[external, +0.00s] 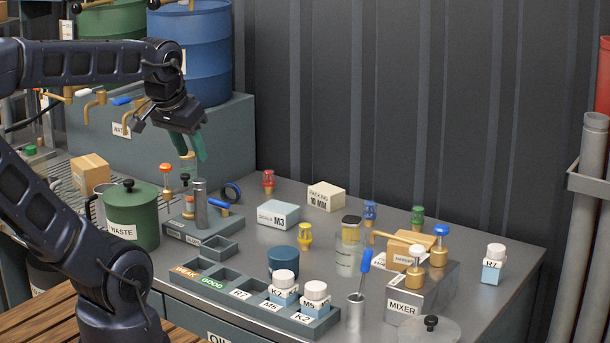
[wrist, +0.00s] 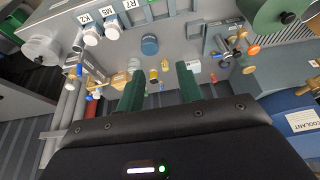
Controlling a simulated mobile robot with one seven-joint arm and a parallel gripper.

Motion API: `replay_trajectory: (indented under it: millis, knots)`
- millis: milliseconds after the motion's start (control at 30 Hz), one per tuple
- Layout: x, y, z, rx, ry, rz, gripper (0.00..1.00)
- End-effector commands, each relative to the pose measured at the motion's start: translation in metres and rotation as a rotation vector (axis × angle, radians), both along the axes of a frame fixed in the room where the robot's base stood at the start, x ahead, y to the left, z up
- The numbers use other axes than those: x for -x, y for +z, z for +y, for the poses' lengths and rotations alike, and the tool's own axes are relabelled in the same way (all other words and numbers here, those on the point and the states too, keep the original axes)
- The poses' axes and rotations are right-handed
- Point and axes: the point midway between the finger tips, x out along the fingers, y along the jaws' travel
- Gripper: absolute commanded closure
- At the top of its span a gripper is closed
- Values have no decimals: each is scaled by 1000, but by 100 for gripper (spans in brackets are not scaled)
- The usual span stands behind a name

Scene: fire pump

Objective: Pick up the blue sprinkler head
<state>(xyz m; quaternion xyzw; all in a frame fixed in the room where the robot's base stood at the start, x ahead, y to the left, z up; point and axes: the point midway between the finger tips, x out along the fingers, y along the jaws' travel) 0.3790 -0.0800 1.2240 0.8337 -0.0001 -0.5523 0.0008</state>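The blue sprinkler head (external: 370,212) stands upright on the grey bench, behind the clear jar with the dark lid and to the left of the green sprinkler head (external: 417,217). In the wrist view I cannot pick it out with certainty among the small parts. My gripper (external: 192,156) is high over the bench's left side, far to the left of the blue head. Its green fingers are apart with nothing held, and they show in the wrist view (wrist: 160,76) too.
A red head (external: 268,181) and a yellow head (external: 305,236) stand on the bench. The clear jar (external: 349,247), a brass-coloured pipe and the mixer block (external: 420,290) are near the blue head.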

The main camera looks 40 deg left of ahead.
Motion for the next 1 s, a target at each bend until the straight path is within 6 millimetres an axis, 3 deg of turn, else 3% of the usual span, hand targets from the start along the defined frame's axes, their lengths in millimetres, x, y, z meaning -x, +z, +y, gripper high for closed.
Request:
replay_trajectory:
  millis: [133,233,267,633,767,1000]
  knots:
    - [0,0,0,0,0,0,64]
    - [0,0,0,0,0,0,44]
    - [0,0,0,0,0,0,42]
    - [-7,4,0,10,19,6,42]
    - [-29,13,-1,39,78,25,42]
    - [-89,30,-5,112,244,72,42]
